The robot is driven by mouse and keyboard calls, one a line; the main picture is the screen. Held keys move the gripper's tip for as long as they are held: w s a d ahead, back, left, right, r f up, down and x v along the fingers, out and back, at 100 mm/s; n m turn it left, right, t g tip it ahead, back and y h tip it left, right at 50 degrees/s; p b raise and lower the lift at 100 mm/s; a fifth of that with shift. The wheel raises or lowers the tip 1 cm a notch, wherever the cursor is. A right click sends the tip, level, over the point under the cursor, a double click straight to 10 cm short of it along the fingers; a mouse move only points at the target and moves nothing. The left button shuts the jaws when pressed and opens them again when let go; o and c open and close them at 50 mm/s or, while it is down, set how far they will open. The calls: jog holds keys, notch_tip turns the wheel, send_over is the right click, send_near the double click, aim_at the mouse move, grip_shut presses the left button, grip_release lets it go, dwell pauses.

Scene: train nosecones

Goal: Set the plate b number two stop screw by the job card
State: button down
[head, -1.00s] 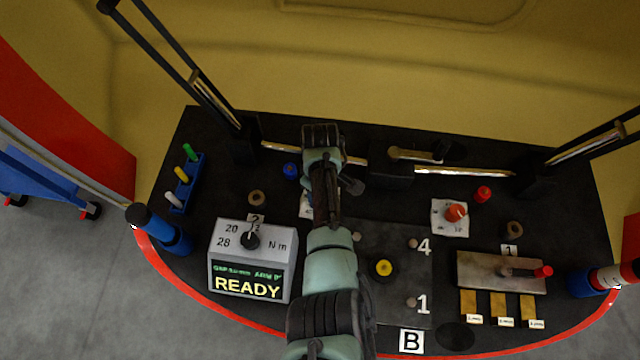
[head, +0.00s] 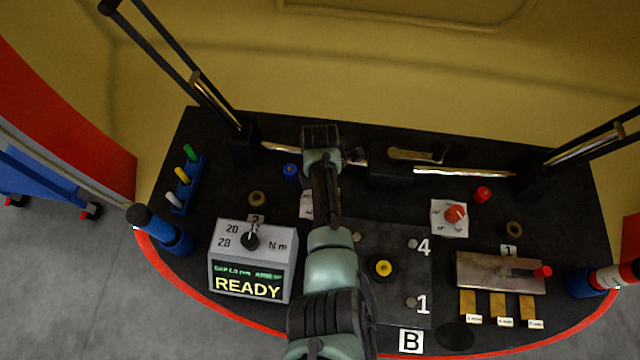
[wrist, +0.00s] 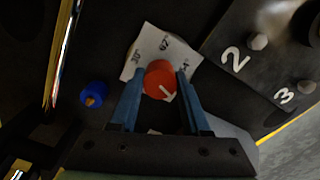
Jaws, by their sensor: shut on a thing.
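In the wrist view my gripper (wrist: 158,76) is shut on a red round knob (wrist: 160,86) with a white pointer mark, one blue finger on each side. The knob stands on a white card (wrist: 150,48) printed with angle figures. In the head view my arm hides the knob and the fingers; only a card edge (head: 305,206) shows. Plate B (head: 395,312) is a dark plate with a yellow-topped centre piece (head: 383,268) and grey screw heads. The number two screw (wrist: 258,41) shows in the wrist view beside its painted 2; my arm partly covers this plate in the head view.
A torque box (head: 250,262) with a black dial reads READY. A second red knob on a card (head: 454,214) stands right of the plate, near a metal block (head: 500,272) and brass tabs (head: 498,305). A blue cap (wrist: 95,94) is close to my gripper. Rails cross the back.

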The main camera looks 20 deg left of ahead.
jog(key=n, duration=0.5)
jog(key=shift+n, duration=0.3)
jog(key=n, duration=0.5)
jog(key=shift+n, duration=0.3)
jog(key=shift+c, duration=1.8)
grip_release()
notch_tip(320, 180, up, 13)
jog(key=p, duration=0.1)
jog(key=shift+p, duration=0.4)
